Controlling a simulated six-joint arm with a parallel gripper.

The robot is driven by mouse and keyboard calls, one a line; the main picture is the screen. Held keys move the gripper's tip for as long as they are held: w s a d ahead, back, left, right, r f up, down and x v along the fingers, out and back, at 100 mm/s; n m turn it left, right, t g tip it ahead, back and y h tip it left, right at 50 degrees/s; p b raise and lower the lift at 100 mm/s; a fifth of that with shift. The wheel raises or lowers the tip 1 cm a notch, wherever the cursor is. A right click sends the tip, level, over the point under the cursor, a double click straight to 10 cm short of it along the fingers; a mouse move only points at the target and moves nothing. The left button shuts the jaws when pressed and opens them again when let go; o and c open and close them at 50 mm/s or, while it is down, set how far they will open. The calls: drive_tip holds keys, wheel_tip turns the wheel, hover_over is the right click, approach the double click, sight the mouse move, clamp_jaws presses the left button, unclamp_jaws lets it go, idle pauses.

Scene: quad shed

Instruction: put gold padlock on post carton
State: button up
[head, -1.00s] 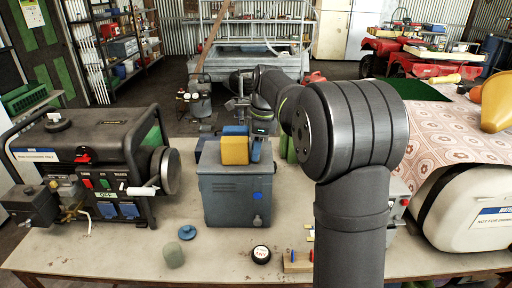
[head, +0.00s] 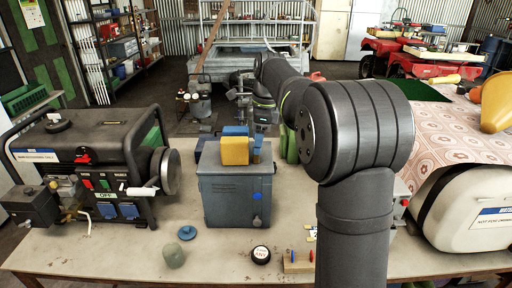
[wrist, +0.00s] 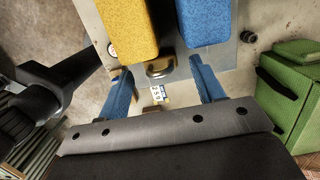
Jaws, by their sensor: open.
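A small gold-brown metal piece, which looks like the gold padlock (wrist: 160,69), shows in the wrist view beside the ends of a yellow block and a blue block. My gripper (wrist: 162,84) is open, its blue fingers on either side of this piece with gaps. I cannot tell how far below the fingertips it lies. In the head view I cannot make the padlock out, and my gripper (head: 258,144) shows only in part behind the yellow block. I cannot identify a post carton in either view.
The yellow block (head: 235,151) and blue block (head: 235,130) lie on a grey-blue metal box (head: 232,200). A generator (head: 90,165) stands left and a white tank (head: 470,205) right. A green case (wrist: 296,90) is close to my gripper. A numbered tag (wrist: 160,93) lies below.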

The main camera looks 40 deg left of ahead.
drive_tip(key=shift+o, duration=0.4)
wheel_tip(320, 180, up, 9)
drive_tip(key=shift+w+d, duration=0.45)
drive_tip(key=shift+f, duration=0.15)
drive_tip(key=w+d+r+g+y, duration=0.2)
drive_tip(key=w+d+r, duration=0.1)
drive_tip(key=d, duration=0.1)
drive_tip(key=x, duration=1.1)
drive_tip(key=shift+a+f, duration=0.15)
drive_tip(key=shift+f, duration=0.15)
drive_tip(key=shift+w+x, duration=0.15)
drive_tip(key=shift+x, duration=1.25)
drive_tip(key=shift+w+x, duration=0.15)
drive_tip(key=shift+x, duration=1.2)
drive_tip(key=shift+f, duration=0.1)
drive_tip(key=shift+c, duration=0.3)
